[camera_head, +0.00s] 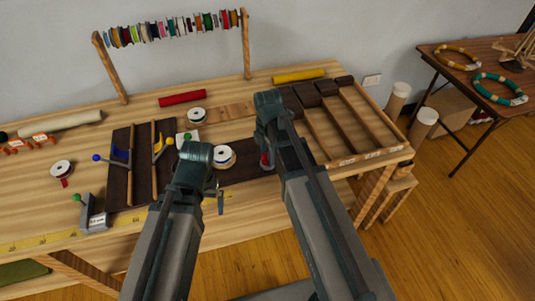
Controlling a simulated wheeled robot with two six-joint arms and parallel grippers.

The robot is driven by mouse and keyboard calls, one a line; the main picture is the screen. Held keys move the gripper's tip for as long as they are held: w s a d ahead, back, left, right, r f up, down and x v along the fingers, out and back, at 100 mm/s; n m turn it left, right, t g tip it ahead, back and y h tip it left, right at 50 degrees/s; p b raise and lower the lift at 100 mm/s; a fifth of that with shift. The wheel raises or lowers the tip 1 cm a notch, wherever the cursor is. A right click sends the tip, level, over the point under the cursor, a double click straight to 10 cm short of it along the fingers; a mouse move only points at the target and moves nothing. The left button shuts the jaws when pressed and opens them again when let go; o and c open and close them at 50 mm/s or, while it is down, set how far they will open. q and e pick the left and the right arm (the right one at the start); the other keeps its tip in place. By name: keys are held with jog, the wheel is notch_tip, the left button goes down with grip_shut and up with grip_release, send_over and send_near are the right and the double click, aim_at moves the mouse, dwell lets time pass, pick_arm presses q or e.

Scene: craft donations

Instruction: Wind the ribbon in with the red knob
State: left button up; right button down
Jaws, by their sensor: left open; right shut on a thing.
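The red knob (265,161) shows as a small red patch beside my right arm, over the dark mat. My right gripper (269,152) is shut on it; the arm hides most of the grip. My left gripper (213,196) is open and empty near the bench's front edge. A white spool (223,157) lies between the two grippers, apart from both. Another white spool (62,168) at the left has a short dark red ribbon end (64,182). Which ribbon belongs to the red knob is hidden.
A wooden tray (372,153) with dark blocks is at the right. A rack of spools (175,27) stands behind. Blue and yellow tools lie on a dark mat (138,192).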

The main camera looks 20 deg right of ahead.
jog(key=shift+m, duration=0.4)
jog(key=m, duration=0.5)
jog(key=shift+m, duration=0.4)
jog(key=m, duration=1.2)
jog(key=shift+m, duration=0.3)
jog(key=m, duration=0.5)
jog(key=shift+m, duration=0.4)
jog(key=shift+c, duration=1.5)
grip_release()
